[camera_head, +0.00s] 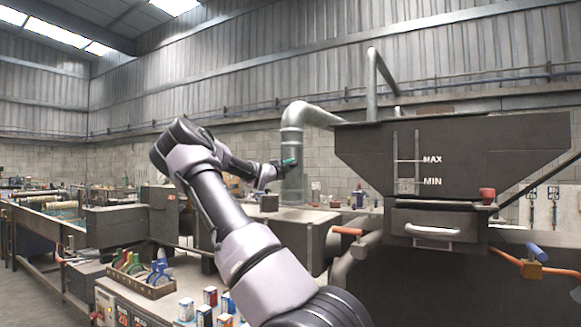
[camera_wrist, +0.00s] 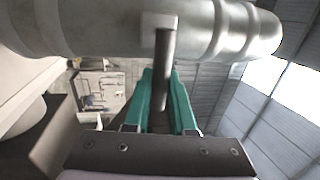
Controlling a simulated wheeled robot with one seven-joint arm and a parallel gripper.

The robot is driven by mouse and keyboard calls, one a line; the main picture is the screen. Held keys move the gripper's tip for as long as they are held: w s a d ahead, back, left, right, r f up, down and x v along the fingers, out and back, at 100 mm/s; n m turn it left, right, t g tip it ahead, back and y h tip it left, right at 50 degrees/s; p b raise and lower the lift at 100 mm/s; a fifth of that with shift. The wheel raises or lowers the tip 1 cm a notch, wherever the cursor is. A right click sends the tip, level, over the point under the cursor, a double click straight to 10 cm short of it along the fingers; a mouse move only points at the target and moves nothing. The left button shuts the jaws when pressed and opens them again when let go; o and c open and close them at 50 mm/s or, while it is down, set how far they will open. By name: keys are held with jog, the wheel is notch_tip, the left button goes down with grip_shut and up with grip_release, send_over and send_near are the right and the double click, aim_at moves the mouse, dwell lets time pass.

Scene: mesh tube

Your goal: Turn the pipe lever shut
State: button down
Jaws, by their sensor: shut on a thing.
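A thick grey metal pipe (camera_head: 293,140) rises behind the bench in the head view and bends right toward the dark hopper. In the wrist view the pipe (camera_wrist: 225,28) crosses the top of the picture. A dark bar-like lever (camera_wrist: 165,50) stands out from it through a small pale mount. My gripper (camera_wrist: 162,75) has teal fingers, one on each side of the lever, and is shut on it. In the head view my gripper (camera_head: 289,163) is at the front of the pipe's vertical part. The lever cannot be made out there.
A dark hopper (camera_head: 360,150) marked MAX and MIN stands at right. A tray of coloured clamps (camera_head: 142,284) and small boxes (camera_head: 210,297) sit on the near bench.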

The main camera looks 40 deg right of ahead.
jog(key=c, duration=0.8)
grip_release()
jog(key=shift+o, duration=0.2)
jog(key=v, duration=1.1)
jog(key=shift+w, duration=0.1)
